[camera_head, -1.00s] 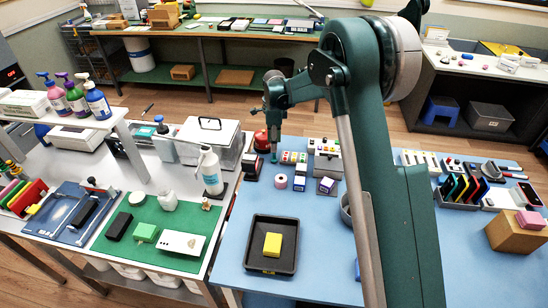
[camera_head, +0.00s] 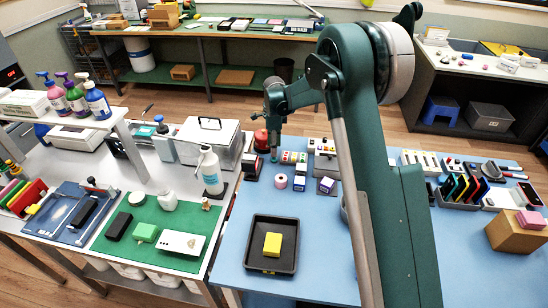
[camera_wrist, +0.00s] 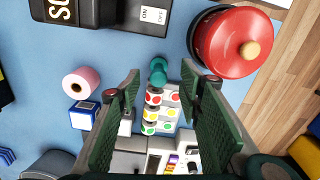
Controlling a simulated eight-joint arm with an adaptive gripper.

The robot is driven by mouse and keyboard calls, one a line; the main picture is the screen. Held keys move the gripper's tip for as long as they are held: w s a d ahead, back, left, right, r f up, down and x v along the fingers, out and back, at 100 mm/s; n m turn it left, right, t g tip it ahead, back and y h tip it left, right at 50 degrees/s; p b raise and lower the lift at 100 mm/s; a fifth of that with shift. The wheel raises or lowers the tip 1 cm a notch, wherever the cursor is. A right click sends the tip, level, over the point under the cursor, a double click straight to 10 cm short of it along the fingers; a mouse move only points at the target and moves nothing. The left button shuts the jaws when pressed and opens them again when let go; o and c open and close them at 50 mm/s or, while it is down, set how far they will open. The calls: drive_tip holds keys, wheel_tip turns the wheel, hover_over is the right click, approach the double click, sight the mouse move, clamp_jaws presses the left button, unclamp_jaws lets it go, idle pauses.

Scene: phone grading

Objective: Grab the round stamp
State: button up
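A small teal knobbed thing (camera_wrist: 158,72), which looks like the round stamp's handle, stands on the blue table in the wrist view. In the head view its teal end (camera_head: 274,156) shows right below my gripper (camera_head: 273,138). In the wrist view my gripper (camera_wrist: 162,72) is open, with one green finger on each side of the teal knob. A gap shows between the knob and both fingers. The stamp's base and its exact height against the fingertips are hard to tell.
A red round pot with a gold knob (camera_wrist: 232,40) stands close to the right finger. Dot-sticker pieces (camera_wrist: 160,112) lie just below the stamp. A pink roll (camera_wrist: 81,84) and a blue-white box (camera_wrist: 83,115) lie left. A black tray (camera_head: 256,262) holds a yellow block (camera_head: 272,245).

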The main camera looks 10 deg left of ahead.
sight(274, 158)
drive_tip(key=shift+f, duration=0.1)
drive_tip(key=shift+s+f, duration=0.1)
drive_tip(key=shift+f, duration=2.4)
drive_tip(key=shift+c, duration=0.7)
drive_tip(key=c, duration=0.8)
